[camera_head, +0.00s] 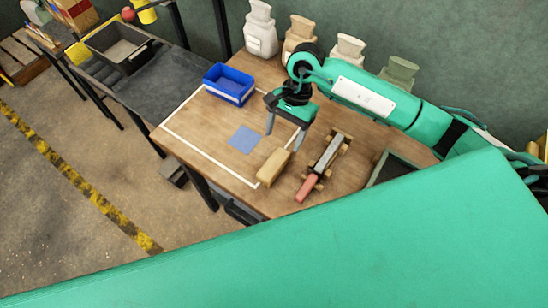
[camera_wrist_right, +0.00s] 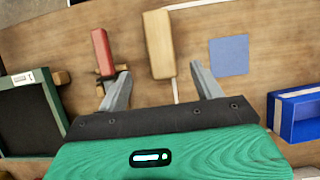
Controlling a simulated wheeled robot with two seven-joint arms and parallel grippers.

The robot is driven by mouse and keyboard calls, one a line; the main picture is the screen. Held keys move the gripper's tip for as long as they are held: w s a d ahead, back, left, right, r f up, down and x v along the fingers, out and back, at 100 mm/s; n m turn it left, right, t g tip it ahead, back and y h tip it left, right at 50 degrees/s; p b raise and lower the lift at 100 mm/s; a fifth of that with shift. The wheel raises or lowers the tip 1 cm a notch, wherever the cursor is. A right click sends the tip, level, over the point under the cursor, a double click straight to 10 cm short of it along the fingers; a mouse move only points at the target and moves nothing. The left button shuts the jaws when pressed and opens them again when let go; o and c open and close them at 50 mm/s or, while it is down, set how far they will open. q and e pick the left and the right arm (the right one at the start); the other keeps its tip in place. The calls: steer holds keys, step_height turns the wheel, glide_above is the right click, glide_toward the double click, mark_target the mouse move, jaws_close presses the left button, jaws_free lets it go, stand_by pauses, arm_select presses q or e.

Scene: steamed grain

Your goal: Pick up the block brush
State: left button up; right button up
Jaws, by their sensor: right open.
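The block brush appears to be the tan wooden block (camera_head: 273,167) lying on the wooden table, near its front edge; any bristles are hidden. In the right wrist view the block (camera_wrist_right: 159,44) lies ahead of the fingertips, lined up with the gap between them. My right gripper (camera_head: 285,138) is open and empty, pointing down above the table just behind the block in the head view. It also shows in the wrist view (camera_wrist_right: 160,72), fingers spread wider than the block. My left gripper is in neither view.
A red-handled tool (camera_head: 307,187) rests on a wooden stand (camera_head: 338,142) right of the block. A blue square (camera_head: 243,139) lies to its left. A blue bin (camera_head: 229,84) and several sacks (camera_head: 261,30) stand behind.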

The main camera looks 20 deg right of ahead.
mark_target(275, 162)
steer(key=p+x, duration=0.1)
steer(key=x, duration=0.3)
steer(key=shift+a+f, duration=0.1)
steer(key=shift+a, duration=0.05)
steer(key=shift+p+x, duration=0.5)
steer(key=shift+x, duration=0.35)
steer(key=p+x, duration=0.1)
steer(key=x, duration=0.2)
steer(key=shift+s+a+p, duration=0.25)
steer(key=shift+a+p, duration=0.05)
steer(key=shift+p, duration=0.05)
steer(key=shift+s+a+f, duration=0.1)
steer(key=shift+a+f, duration=0.05)
steer(key=shift+f, duration=0.3)
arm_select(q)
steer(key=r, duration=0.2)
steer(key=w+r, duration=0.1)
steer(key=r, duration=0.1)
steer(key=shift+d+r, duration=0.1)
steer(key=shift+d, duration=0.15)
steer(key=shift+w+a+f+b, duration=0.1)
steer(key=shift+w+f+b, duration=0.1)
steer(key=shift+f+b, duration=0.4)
arm_select(e)
steer(key=shift+f, duration=0.3)
steer(key=shift+c, duration=0.5)
steer(key=c, duration=1)
